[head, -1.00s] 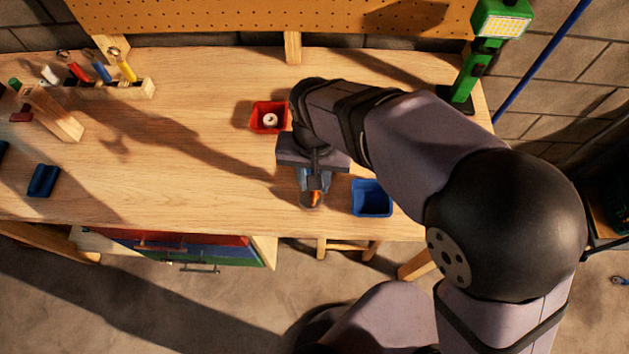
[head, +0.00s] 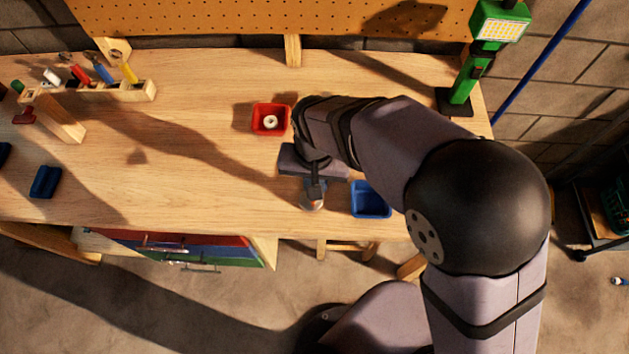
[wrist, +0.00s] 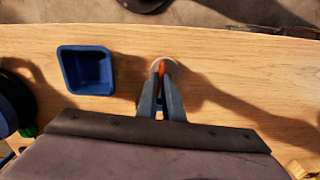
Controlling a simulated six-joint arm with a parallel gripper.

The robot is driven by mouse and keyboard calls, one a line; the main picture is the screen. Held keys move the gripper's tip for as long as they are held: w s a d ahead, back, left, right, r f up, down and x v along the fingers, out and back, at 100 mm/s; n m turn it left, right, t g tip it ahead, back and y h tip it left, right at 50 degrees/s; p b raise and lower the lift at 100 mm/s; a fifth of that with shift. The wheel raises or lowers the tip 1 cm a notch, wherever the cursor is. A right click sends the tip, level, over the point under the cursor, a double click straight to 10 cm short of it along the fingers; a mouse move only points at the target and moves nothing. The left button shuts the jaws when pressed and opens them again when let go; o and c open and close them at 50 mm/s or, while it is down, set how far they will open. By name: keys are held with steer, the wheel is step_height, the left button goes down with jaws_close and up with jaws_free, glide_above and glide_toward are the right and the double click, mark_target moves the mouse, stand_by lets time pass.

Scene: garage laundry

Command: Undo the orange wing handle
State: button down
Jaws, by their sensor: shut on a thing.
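The orange wing handle (wrist: 161,68) shows as a narrow orange strip between my fingertips in the wrist view. It sits over a round, pale grey base (wrist: 153,63) near the table's front edge. My gripper (wrist: 162,78) is shut on the handle, with a finger on each side. In the head view my gripper (head: 314,196) is over the round base (head: 313,206), and its fingers hide the orange part. Most of the handle is hidden, so its exact angle cannot be told.
A blue bin (head: 371,200) stands close to the right of my gripper. A red bin (head: 270,119) holding a white ring (head: 270,122) is behind it. A green lamp (head: 466,80) stands at the back right. The table's middle left is clear.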

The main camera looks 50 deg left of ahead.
steer(key=shift+n, duration=0.4)
steer(key=n, duration=0.4)
steer(key=shift+r+n, duration=0.1)
steer(key=shift+n, duration=0.2)
steer(key=n, duration=1.1)
steer(key=shift+a+p, duration=0.1)
steer(key=shift+p, duration=0.2)
steer(key=shift+n, duration=0.4)
steer(key=c, duration=1.9)
jaws_free()
